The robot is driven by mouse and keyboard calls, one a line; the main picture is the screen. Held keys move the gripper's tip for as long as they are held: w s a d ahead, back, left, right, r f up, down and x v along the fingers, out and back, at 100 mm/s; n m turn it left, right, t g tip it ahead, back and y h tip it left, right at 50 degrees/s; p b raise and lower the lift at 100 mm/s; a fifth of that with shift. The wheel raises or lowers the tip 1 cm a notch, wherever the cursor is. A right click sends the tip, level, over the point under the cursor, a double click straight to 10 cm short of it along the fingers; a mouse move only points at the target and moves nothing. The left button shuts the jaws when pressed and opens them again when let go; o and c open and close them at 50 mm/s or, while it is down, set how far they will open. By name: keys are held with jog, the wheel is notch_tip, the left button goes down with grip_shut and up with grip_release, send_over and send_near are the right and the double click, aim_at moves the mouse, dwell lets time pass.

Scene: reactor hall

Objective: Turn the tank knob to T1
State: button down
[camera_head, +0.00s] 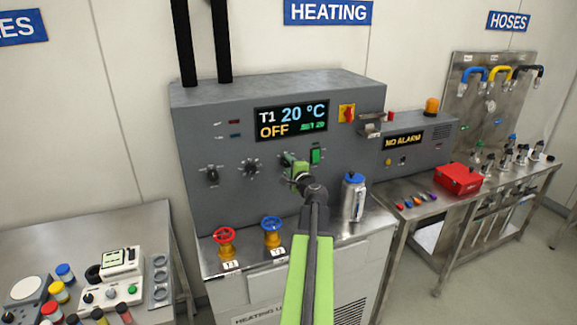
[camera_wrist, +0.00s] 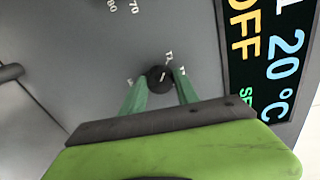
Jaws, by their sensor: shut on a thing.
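The small dark knob (camera_wrist: 160,78) on the grey heating panel sits between my green fingertips in the wrist view. Small white labels stand around it; two on its upper right look like T1 and T2. A pale mark shows on its face, but I cannot tell which label it points at. My gripper (camera_head: 294,163) is shut on this knob, and its fingers also show in the wrist view (camera_wrist: 160,88). In the head view my gripper hides the knob. The display (camera_head: 291,121) above reads T1, 20 °C and OFF.
Two other black knobs (camera_head: 212,175) (camera_head: 250,168) are left of my gripper, and a green switch (camera_head: 316,156) is close on its right. Red (camera_head: 224,240) and blue (camera_head: 271,230) valve wheels and a blue-capped bottle (camera_head: 353,197) stand on the ledge below.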

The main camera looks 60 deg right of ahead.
dwell(0.4)
jog(key=c, duration=0.9)
grip_release()
jog(key=shift+a, duration=0.1)
